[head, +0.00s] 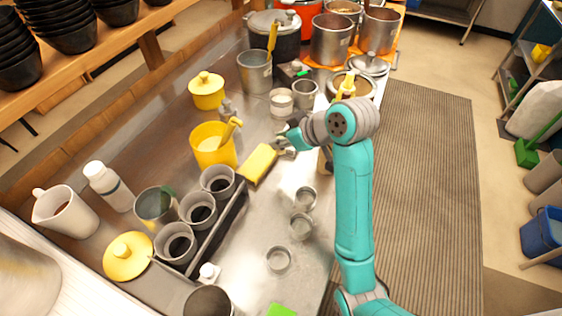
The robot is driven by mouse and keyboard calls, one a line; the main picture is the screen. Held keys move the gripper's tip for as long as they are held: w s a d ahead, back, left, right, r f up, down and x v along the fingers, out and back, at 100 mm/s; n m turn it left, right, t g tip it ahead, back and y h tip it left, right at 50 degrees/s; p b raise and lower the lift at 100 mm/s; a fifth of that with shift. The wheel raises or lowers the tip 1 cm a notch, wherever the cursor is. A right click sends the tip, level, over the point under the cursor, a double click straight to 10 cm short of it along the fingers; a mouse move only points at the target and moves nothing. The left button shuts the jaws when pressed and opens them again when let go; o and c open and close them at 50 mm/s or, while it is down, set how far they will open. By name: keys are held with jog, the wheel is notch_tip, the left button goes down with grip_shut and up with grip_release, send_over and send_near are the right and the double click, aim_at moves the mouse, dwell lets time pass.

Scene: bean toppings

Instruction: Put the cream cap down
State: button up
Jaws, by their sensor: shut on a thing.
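My gripper (284,147) is near the middle of the metal counter (262,215), at the end of my teal arm. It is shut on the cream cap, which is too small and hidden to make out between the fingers. A yellow block (257,164) lies just left of and below the fingers; I cannot tell whether they touch. A yellow pot (212,150) with a yellow handle sticking out stands further left. A small white cap-like thing (208,272) is at the front of the counter.
A dark rack (222,222) with several grey cups stands left of centre. A white bottle (108,187) and a yellow lid (128,257) are at left. Metal pots (332,40) crowd the back. Bare counter lies between rack and clear cups.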

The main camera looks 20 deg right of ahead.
notch_tip(320, 180, down, 10)
jog(key=shift+r, duration=0.15)
dwell(0.4)
jog(key=o, duration=0.7)
jog(key=v, duration=1.2)
